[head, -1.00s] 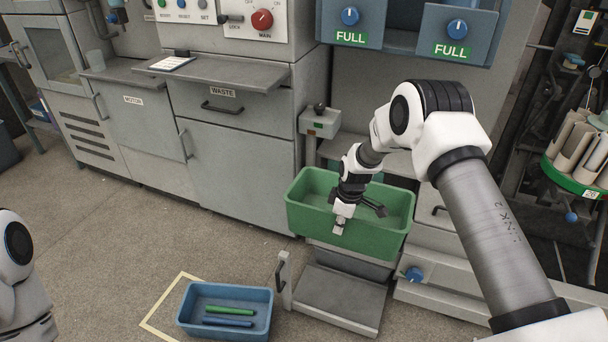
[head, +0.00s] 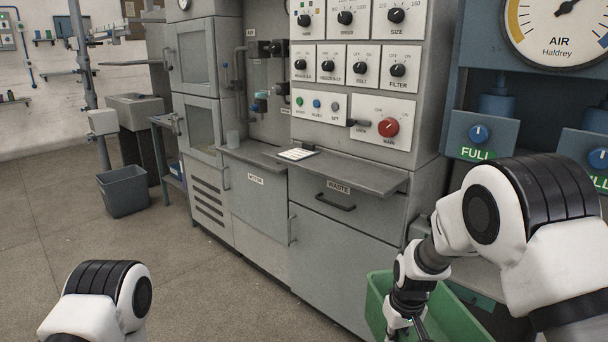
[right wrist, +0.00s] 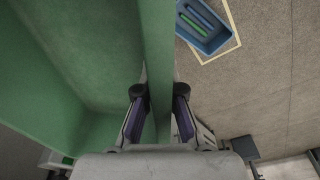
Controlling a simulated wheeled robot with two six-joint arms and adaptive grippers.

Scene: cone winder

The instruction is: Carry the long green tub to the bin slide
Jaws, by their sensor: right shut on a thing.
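The long green tub (head: 455,322) is at the bottom right of the head view, in front of the grey cabinets and cut off by the lower edge. My right gripper (head: 420,329) reaches down to it, partly cut off by the frame. In the right wrist view my right gripper (right wrist: 160,92) is shut on one long wall of the green tub (right wrist: 85,45), with one finger on each side. The visible tub interior looks empty. My left gripper is out of view; only part of my left arm shows. I cannot pick out the bin slide.
A blue tray (right wrist: 208,47) with green and blue tubes lies on the floor beyond the tub wall. Grey cabinets with a waste drawer (head: 338,200) stand along the back. A grey bin (head: 124,193) stands at left. The floor at left is open.

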